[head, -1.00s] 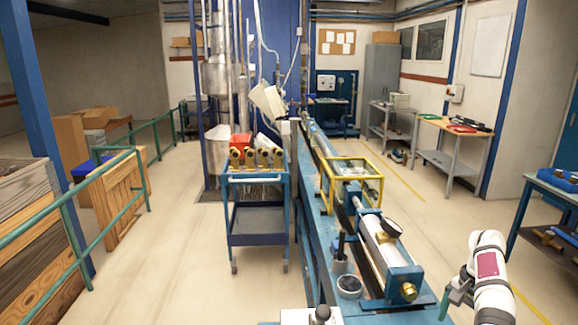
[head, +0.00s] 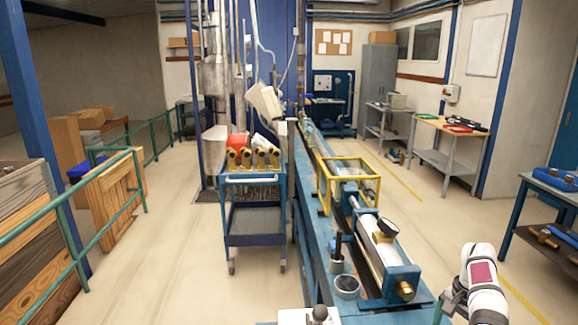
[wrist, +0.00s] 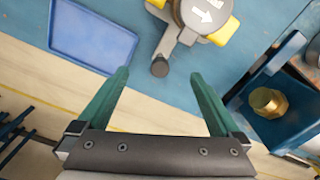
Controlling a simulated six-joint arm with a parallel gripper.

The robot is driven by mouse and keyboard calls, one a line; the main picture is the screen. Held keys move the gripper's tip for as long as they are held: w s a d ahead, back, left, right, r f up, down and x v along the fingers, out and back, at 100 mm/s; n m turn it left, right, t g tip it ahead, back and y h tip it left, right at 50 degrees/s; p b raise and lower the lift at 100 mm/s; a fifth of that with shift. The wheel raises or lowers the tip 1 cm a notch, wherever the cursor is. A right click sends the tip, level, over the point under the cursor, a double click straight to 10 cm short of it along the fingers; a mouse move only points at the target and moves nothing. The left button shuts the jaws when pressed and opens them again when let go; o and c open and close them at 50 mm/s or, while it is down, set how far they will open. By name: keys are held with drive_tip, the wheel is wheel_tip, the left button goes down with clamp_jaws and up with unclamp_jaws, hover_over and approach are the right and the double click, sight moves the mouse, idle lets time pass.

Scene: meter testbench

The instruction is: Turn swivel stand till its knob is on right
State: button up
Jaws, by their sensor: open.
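The swivel stand (wrist: 203,14) shows at the top edge of the wrist view, partly cut off. It has a round grey top with a white arrow and yellow parts at its sides. A grey arm reaches down from it to a dark round knob (wrist: 160,68). My gripper (wrist: 160,76) is open, with its green fingers apart and nothing held. In the picture the knob lies between the fingertips; I cannot tell the height gap. In the head view my gripper (head: 442,308) is low at right, beside the bench. I cannot make out the stand there for certain.
A blue tray (wrist: 60,48) lies on the bench left of the stand in the wrist view. The blue fixture with a brass fitting (wrist: 268,101) is at right. In the head view the long bench carries a cylinder (head: 383,245) and a cup (head: 346,285).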

drive_tip(key=shift+f, duration=0.1)
idle(0.3)
drive_tip(key=shift+f, duration=1.05)
drive_tip(key=shift+c, duration=0.3)
drive_tip(key=c, duration=0.3)
drive_tip(key=shift+o, duration=0.3)
